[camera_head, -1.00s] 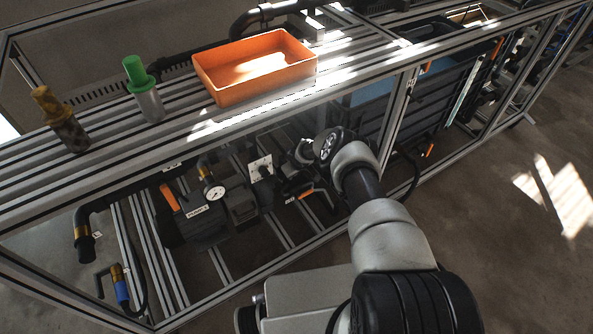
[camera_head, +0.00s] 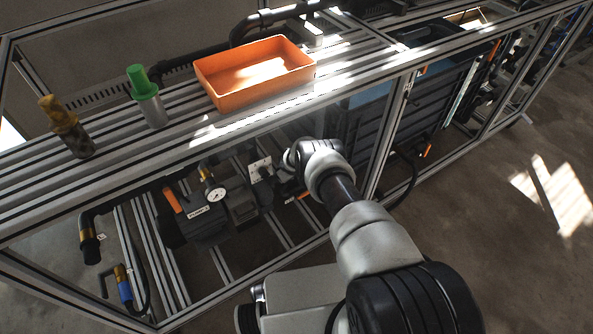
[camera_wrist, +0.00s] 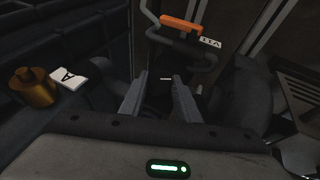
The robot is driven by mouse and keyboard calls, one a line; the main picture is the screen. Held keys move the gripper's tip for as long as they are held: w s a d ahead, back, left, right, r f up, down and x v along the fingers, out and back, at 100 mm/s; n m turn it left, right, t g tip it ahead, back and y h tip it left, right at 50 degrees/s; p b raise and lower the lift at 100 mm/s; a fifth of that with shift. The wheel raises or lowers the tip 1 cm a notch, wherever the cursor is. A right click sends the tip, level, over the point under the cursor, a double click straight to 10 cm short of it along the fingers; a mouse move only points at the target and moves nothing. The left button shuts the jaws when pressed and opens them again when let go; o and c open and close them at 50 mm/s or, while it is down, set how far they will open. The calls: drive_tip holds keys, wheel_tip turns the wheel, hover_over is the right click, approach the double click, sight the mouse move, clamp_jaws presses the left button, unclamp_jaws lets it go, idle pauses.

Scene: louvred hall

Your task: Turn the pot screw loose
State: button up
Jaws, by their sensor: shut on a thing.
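My gripper (camera_wrist: 161,80) shows in the wrist view with its two fingers reaching forward into a dark recess. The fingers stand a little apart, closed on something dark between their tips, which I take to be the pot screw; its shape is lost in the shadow. In the head view my own wrist hides the fingertips and the screw. The pump unit (camera_head: 207,224), with a round white gauge (camera_head: 217,194), sits under the bench top to the left of my wrist.
An orange-handled lever (camera_wrist: 182,25) with a tag stands beyond the fingers. A brass knob (camera_wrist: 35,88) beside a card (camera_wrist: 68,79) marked A is at left. An orange tray (camera_head: 253,90) and a green-capped cylinder (camera_head: 146,98) stand on the bench. Frame posts and rails (camera_head: 392,135) enclose the space.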

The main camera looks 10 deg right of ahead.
drive_tip(key=shift+a+n+t+h+p, duration=0.3)
drive_tip(key=shift+h+p, duration=0.05)
drive_tip(key=shift+h, duration=0.25)
drive_tip(key=shift+a+f+t+h+b, duration=0.1)
drive_tip(key=shift+f+t+h+b, duration=0.2)
drive_tip(key=shift+t+h+b, duration=0.35)
drive_tip(key=shift+s+f+n+t+h+b, duration=0.1)
drive_tip(key=shift+n+t+h+b, duration=0.2)
drive_tip(key=shift+h+b, duration=0.5)
drive_tip(key=shift+h, duration=0.35)
drive_tip(key=o, duration=1)
drive_tip(key=shift+o, duration=0.2)
